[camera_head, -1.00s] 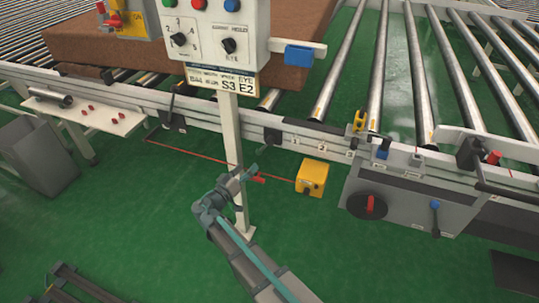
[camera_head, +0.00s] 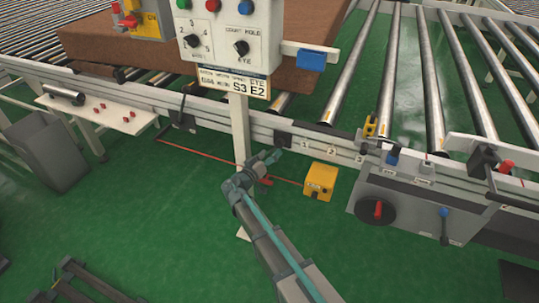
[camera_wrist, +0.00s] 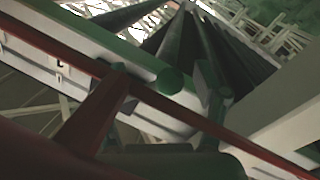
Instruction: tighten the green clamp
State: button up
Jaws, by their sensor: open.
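My gripper (camera_head: 273,157) is in the middle of the head view, in front of the control box post and just below the conveyor's front rail. In the wrist view my gripper (camera_wrist: 168,95) is open, with its two dark fingers apart and nothing held between them. A round green end piece (camera_wrist: 171,80) shows beyond and between the fingers, against the pale rail. I cannot tell whether it is the green clamp. No green clamp can be made out in the head view.
The pale conveyor rail (camera_head: 330,150) runs across with rollers behind it. A control box (camera_head: 222,45) stands on a post near my arm. A side shelf (camera_head: 125,122) holds small red pieces.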

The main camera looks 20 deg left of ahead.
grip_shut()
dwell(0.3)
jog(key=shift+a+b, duration=0.2)
jog(key=shift+b, duration=0.65)
jog(key=shift+a+r+m+b, duration=0.2)
jog(key=shift+m+b, duration=0.4)
jog(key=shift+b, duration=0.3)
jog(key=shift+w+a+r, duration=0.1)
jog(key=shift+r, duration=0.15)
grip_release()
jog(key=shift+f, duration=0.1)
